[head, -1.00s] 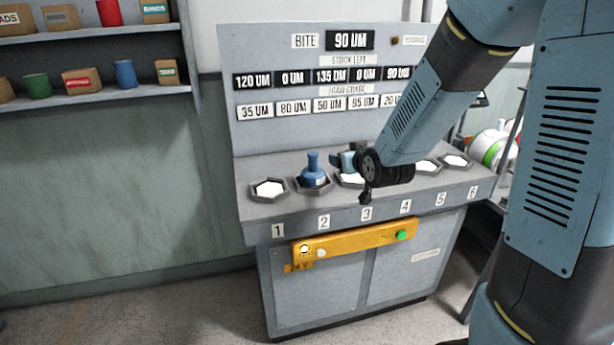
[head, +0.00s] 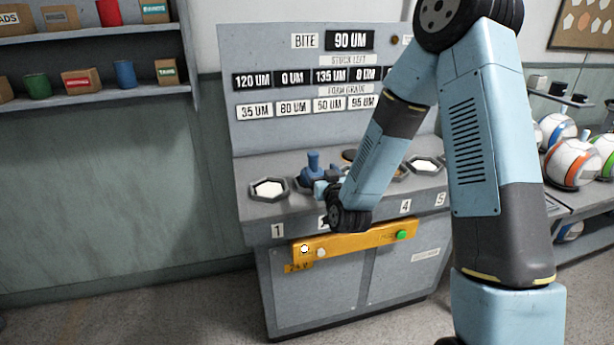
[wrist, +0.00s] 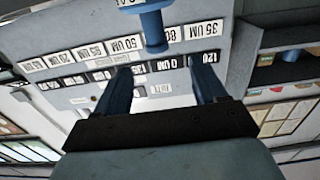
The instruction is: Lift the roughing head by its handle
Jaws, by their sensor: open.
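A blue head with an upright handle (head: 313,163) sits in the hexagonal socket above label 2 on the grey press; I take it for the roughing head. My gripper (head: 324,187) is low beside it, on its right and near side, and partly hides its base. In the wrist view, my gripper's two blue fingers (wrist: 158,68) are apart with nothing between them. The blue handle (wrist: 153,25) shows at the top of that view, lined up with the gap and just past the fingertips. I cannot tell whether they touch.
Socket 1 (head: 268,188) and socket 5 (head: 424,164) hold white pads. My arm hides part of the sockets between. A yellow bar (head: 345,243) with a green button runs along the press front. Labels fill the back panel (head: 262,140). Balls (head: 575,163) lie on a rack at right.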

